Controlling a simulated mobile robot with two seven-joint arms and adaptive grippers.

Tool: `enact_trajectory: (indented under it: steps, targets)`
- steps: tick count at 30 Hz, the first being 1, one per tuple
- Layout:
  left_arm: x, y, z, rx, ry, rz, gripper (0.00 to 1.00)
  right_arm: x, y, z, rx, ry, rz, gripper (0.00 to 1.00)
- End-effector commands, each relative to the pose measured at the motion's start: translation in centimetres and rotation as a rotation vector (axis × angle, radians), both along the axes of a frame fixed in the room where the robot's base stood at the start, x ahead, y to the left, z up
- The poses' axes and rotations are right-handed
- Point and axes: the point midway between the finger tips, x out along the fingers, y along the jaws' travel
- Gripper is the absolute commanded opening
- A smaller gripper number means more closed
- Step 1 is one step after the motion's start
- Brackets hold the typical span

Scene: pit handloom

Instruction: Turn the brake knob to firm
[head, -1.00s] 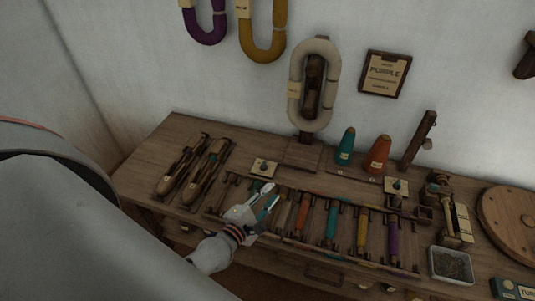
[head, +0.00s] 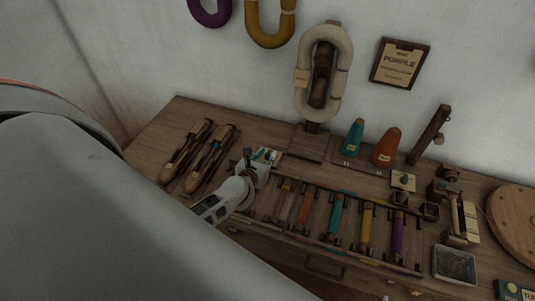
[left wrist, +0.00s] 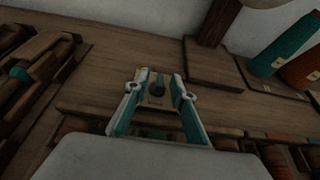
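A small dark knob (left wrist: 157,90) stands on a pale labelled plate (left wrist: 157,103) in the left wrist view. Its label is too small to read. My left gripper (left wrist: 160,78) is open, with one teal-and-white finger on each side of the knob; I cannot tell whether they touch it. In the head view my left gripper (head: 262,158) is over that plate and hides most of it. A second, similar knob plate (head: 403,180) sits farther right on the bench. My right gripper is not in view.
Two wooden shuttles (head: 186,150) lie left of the gripper. A rack of coloured bobbins (head: 336,216) lies in front and to the right. Teal (head: 352,138) and orange (head: 385,148) cones and a post with a cream yarn hank (head: 301,75) stand behind.

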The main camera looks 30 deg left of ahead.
Motion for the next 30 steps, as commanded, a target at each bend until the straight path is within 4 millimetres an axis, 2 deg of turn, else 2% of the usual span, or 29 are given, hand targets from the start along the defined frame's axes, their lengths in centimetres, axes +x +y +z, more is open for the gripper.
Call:
enact_trajectory:
  steps: [6,13,14,16,17,30]
  targets:
    - [1.31,0.28,-0.56,-0.001,0.0,0.0,0.24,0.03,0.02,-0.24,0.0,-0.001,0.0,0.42]
    - [1.36,0.3,-0.56,0.0,0.0,0.0,0.24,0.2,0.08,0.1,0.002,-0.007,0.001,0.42]
    - [1.35,0.3,-0.55,0.0,0.0,0.0,0.22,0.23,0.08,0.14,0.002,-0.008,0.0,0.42]
    - [1.35,0.3,-0.55,0.001,0.0,0.0,0.04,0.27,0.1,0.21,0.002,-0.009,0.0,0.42]
    - [1.34,0.29,-0.55,0.001,0.0,0.0,0.0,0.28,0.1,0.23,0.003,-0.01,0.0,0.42]
    - [1.3,0.48,-0.49,0.005,0.001,-0.044,0.0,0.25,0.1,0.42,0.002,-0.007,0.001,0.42]
